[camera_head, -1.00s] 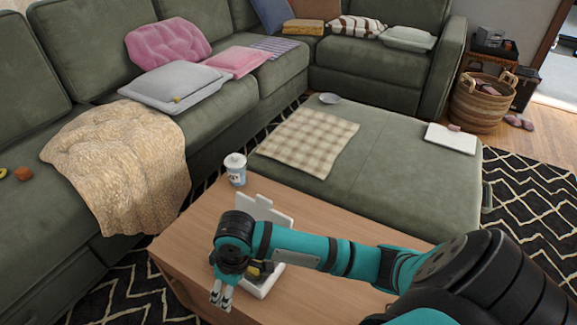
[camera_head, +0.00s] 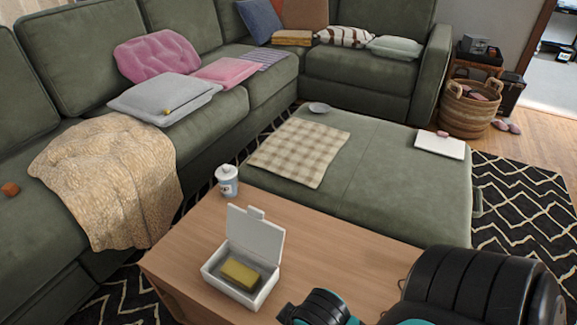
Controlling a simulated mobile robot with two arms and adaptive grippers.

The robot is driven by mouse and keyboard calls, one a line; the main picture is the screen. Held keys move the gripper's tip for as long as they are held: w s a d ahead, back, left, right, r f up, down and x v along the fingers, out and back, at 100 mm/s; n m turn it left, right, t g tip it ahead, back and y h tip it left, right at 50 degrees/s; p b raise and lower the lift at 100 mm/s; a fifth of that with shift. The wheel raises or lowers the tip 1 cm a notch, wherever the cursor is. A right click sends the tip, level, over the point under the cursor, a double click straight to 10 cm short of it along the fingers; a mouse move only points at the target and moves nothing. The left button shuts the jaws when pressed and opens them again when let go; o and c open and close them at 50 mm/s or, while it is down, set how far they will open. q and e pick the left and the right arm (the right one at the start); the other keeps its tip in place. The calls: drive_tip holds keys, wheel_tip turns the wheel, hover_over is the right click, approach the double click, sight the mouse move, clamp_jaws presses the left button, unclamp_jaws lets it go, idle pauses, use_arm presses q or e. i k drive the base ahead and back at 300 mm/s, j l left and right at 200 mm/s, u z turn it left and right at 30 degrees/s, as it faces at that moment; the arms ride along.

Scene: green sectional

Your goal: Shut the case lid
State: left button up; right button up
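A small white case (camera_head: 227,286) stands on the wooden table (camera_head: 330,252). Its lid (camera_head: 255,236) stands raised and open at the back of the case. A yellow block (camera_head: 240,273) lies inside the case. Part of my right arm shows at the bottom right, in front of the table and to the right of the case. Neither of my grippers is in view.
A white lidded cup (camera_head: 227,181) stands on the table's far left edge. A green ottoman (camera_head: 395,195) adjoins the table behind. A green sofa (camera_head: 205,115) with a beige blanket (camera_head: 110,180) is on the left. The tabletop right of the case is clear.

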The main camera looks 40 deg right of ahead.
sight(249, 228)
drive_tip(key=j+z, duration=0.25)
drive_tip(key=z, duration=0.15)
drive_tip(key=j+z, duration=0.25)
drive_tip(key=z, duration=0.15)
